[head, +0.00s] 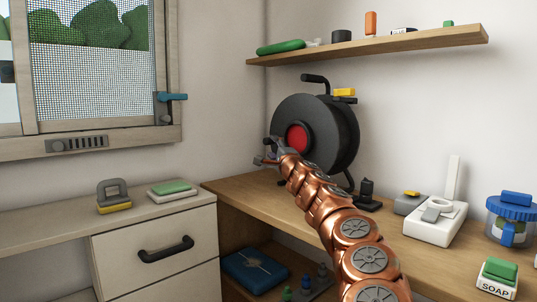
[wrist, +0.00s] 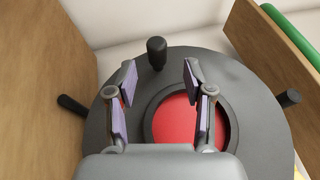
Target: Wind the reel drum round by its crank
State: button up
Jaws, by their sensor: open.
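The reel drum (head: 340,130) is a large black disc with a red centre, standing on the wooden bench against the wall. In the wrist view the drum (wrist: 260,120) fills the middle, with its red centre (wrist: 176,122) partly behind my gripper. A dark upright knob, apparently the crank's grip (wrist: 156,52), stands near the drum's rim. My gripper (head: 265,155) is in front of the drum's face. In the wrist view my gripper (wrist: 160,72) is open and empty, its fingertips on either side of the line to the knob and seemingly short of it. The crank's arm is not clearly visible.
A wall shelf (head: 400,43) with small items hangs above the drum. The bench (head: 225,190) also bears a dark small object (head: 368,195), a white device (head: 435,228) and a blue-lidded jar (head: 511,218) at right. A drawer cabinet (head: 155,255) stands at left.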

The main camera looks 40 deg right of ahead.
aim_at(271, 142)
jog(key=shift+d+p+x, duration=0.2)
jog(key=shift+p+x, duration=0.5)
jog(key=shift+x, duration=0.65)
jog(key=shift+w+d+f, duration=0.1)
jog(key=shift+w+d, duration=0.3)
jog(key=shift+d, duration=0.05)
jog(key=shift+w+d, duration=0.2)
jog(key=shift+w, duration=0.6)
jog(key=shift+w+d+r+p, duration=0.15)
jog(key=shift+r+p, duration=0.2)
jog(key=shift+w+d, duration=0.25)
jog(key=shift+w, duration=0.6)
